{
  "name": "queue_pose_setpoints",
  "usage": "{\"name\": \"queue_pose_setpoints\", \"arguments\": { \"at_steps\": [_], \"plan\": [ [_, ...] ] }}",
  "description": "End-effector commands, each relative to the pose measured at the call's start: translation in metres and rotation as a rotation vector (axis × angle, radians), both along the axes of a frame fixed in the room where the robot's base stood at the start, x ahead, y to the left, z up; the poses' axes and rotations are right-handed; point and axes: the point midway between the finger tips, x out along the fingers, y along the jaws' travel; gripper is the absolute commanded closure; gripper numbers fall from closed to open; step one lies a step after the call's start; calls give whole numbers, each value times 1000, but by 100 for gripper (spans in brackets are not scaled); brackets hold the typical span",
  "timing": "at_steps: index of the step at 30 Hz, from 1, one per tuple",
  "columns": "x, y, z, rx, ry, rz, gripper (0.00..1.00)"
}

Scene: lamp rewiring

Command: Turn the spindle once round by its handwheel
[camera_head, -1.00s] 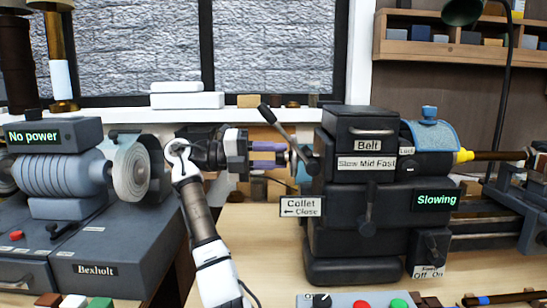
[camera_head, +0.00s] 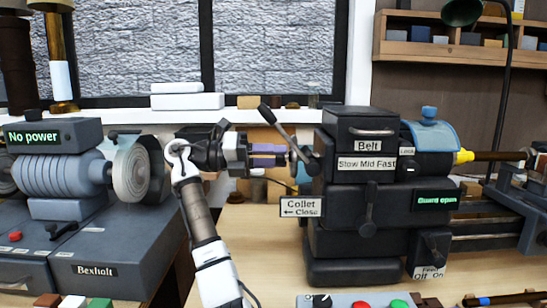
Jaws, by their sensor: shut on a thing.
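The lathe headstock (camera_head: 355,210) is a dark block with labels "Belt", "Slow Mid Fast" and "Collet Close". Its small display (camera_head: 436,199) reads "Guard open" in green. The handwheel (camera_head: 301,158) is at the headstock's left end, seen nearly edge-on and partly hidden. My gripper (camera_head: 284,155) reaches in from the left, its fingers level with the spindle end. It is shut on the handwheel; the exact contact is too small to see. A blue guard (camera_head: 432,134) sits on the headstock's right part, above a yellow-tipped bar (camera_head: 463,155).
A black lever (camera_head: 279,124) slants up close beside my fingers. A grinder-like machine (camera_head: 65,185) reading "No power" stands at left, its pale wheel (camera_head: 133,175) near my arm. A panel with red and green buttons (camera_head: 362,304) is at the front.

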Motion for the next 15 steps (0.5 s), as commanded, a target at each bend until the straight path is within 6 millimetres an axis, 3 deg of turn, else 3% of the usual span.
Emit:
{"name": "queue_pose_setpoints", "arguments": {
  "at_steps": [13,14,15],
  "plan": [
    [0,0,1,-1,-4,1,93],
    [0,0,1,-1,-4,1,66],
    [0,0,1,-1,-4,1,61]
  ]
}}
